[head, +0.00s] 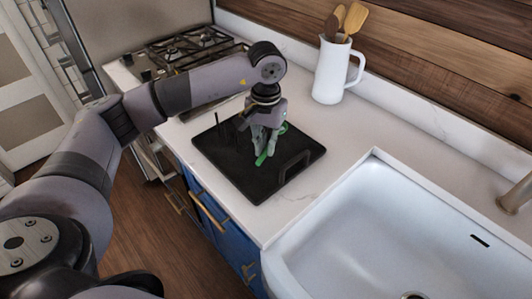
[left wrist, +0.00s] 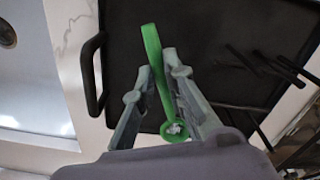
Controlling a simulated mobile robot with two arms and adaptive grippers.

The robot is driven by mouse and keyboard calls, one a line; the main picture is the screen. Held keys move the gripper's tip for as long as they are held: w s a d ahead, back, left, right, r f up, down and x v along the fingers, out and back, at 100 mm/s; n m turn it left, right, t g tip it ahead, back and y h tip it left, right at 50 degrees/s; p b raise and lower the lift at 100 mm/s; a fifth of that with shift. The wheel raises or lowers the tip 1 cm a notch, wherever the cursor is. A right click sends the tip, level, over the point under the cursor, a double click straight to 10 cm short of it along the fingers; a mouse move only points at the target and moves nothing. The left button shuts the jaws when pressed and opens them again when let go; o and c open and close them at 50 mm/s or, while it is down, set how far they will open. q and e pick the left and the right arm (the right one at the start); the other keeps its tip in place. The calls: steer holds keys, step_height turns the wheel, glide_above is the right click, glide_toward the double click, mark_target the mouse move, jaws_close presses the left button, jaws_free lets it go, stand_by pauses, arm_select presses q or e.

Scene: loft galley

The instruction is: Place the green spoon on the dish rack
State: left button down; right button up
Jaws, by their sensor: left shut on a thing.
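The green spoon (left wrist: 153,50) is between the fingers of my left gripper (left wrist: 158,82) in the left wrist view. In the head view the green spoon (head: 262,158) shows at the fingertips of my left gripper (head: 265,150), over the black tray (head: 235,176) on the counter. The left gripper is shut on the spoon and points down. I cannot tell whether the spoon still touches the tray. My right gripper is not in view.
A white sink (head: 400,225) lies right of the tray. A white pitcher (head: 331,72) with wooden utensils stands behind, near the wall. A gas stove (head: 190,48) is at the back left. Dark thin rods (left wrist: 270,68) show over the tray. The counter between pitcher and sink is clear.

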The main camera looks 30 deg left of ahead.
mark_target(266, 149)
arm_select(q)
step_height(266, 149, down, 4)
steer(key=shift+f+p, duration=0.1)
steer(key=shift+p, duration=0.35)
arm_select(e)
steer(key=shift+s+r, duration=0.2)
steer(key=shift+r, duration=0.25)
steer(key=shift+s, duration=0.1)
arm_select(q)
steer(key=shift+f, duration=0.2)
steer(key=c, duration=1.6)
jaws_free()
steer(key=shift+r, duration=0.1)
steer(key=shift+c, duration=0.2)
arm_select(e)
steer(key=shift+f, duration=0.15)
arm_select(q)
steer(key=shift+r, duration=0.1)
